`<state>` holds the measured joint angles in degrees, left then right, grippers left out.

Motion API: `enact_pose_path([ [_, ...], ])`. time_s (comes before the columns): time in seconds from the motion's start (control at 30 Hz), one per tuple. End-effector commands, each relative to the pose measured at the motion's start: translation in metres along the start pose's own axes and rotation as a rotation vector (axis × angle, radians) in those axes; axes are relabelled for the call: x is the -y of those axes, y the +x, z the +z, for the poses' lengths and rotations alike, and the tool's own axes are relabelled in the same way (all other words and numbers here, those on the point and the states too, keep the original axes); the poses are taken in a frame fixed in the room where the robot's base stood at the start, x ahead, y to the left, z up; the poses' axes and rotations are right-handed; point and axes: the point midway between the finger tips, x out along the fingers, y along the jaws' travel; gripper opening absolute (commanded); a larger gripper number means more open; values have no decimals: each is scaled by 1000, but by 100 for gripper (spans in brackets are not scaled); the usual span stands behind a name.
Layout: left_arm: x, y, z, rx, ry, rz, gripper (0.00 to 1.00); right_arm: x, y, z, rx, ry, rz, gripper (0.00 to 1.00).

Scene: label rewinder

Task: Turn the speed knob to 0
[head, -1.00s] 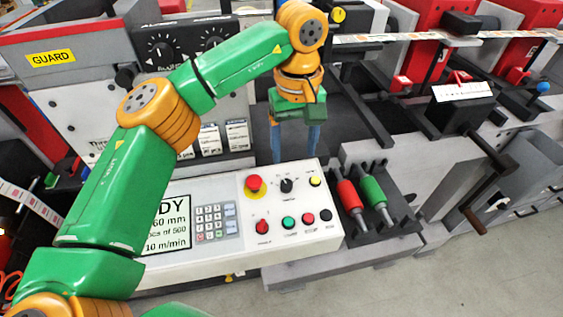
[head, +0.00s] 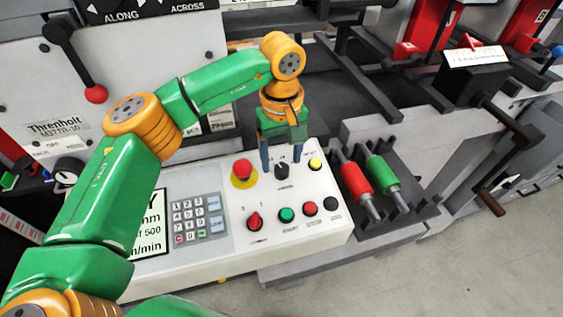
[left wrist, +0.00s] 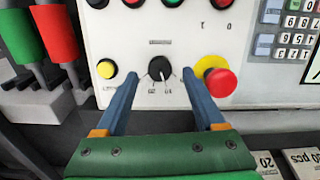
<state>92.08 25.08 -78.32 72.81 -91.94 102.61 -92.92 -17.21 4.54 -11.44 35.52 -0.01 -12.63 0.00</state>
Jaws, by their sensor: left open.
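A small black rotary knob (head: 282,171) sits on the white control panel (head: 215,258), between the red emergency stop (head: 242,170) and a yellow button (head: 315,164). Its label is too small to read. My left gripper (head: 281,166) is open and points down at the knob, one blue finger on each side. In the left wrist view the knob (left wrist: 160,68) lies between the fingertips (left wrist: 160,76), with gaps on both sides. A white pointer line shows on its lower right there. I cannot tell the fingertips' height over the panel. My right gripper is not in view.
A red selector (head: 255,221), a green button (head: 287,215) and other buttons lie in front of the knob.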

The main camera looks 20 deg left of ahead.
Motion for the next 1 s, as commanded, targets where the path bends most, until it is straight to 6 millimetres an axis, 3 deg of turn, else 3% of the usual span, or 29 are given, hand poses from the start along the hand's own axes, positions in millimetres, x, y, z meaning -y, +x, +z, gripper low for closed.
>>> enact_pose_path([
  [0.13,0,17,0,1,0,-1,71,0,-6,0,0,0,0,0],
  [0.37,0,21,0,0,0,2,71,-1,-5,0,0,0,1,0],
  [0.4,0,21,0,0,0,1,68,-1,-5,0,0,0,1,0],
  [0.67,0,21,0,0,0,1,0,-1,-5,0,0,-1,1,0],
  [1.0,0,22,0,0,-46,9,0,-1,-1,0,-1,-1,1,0],
])
